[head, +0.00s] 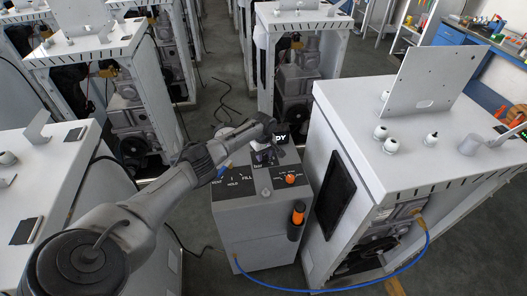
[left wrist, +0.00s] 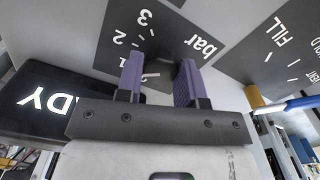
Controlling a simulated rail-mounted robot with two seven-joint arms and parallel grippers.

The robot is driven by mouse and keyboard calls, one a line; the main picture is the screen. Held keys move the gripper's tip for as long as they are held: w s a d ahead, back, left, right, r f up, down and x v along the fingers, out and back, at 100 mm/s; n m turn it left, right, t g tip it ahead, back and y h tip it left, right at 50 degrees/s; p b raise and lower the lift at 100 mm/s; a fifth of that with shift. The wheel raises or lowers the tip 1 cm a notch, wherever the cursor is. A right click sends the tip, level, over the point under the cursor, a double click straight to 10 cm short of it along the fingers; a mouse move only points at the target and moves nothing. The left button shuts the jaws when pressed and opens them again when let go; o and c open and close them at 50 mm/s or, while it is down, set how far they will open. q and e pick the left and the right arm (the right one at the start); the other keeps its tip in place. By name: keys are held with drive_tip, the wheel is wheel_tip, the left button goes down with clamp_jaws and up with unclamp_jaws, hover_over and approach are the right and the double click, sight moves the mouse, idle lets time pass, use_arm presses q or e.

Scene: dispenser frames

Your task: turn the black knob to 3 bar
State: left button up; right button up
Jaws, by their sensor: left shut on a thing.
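The grey test box (head: 262,222) stands in the middle of the head view. My left gripper (head: 265,158) reaches over its top from the left. In the left wrist view its two purple fingers (left wrist: 160,78) point at the dark scale plate (left wrist: 190,38), marked "bar" with numbers 1, 2 and 3. The gripper is shut on the black knob (left wrist: 161,70), which shows only as a dark shape between the fingers. The knob's pointer cannot be read. My right gripper is not in view.
A display (left wrist: 45,100) ending in "DY" sits beside the scale. The FILL/HOLD plate (head: 238,192), an orange knob (head: 290,179) and an orange-handled tool (head: 298,214) are close by. A white dispenser frame (head: 345,110) with a blue hose (head: 340,288) stands right.

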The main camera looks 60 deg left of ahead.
use_arm(q)
drive_tip(key=shift+r+m+p, duration=0.2)
drive_tip(key=shift+m+p, duration=0.3)
drive_tip(key=shift+m, duration=0.5)
drive_tip(key=m, duration=0.4)
drive_tip(key=shift+f+m+p, duration=0.1)
drive_tip(key=shift+m+p, duration=0.2)
drive_tip(key=m, duration=0.5)
drive_tip(key=shift+m, duration=2.1)
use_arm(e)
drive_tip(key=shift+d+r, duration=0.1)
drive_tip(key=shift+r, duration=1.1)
use_arm(q)
drive_tip(key=o, duration=0.9)
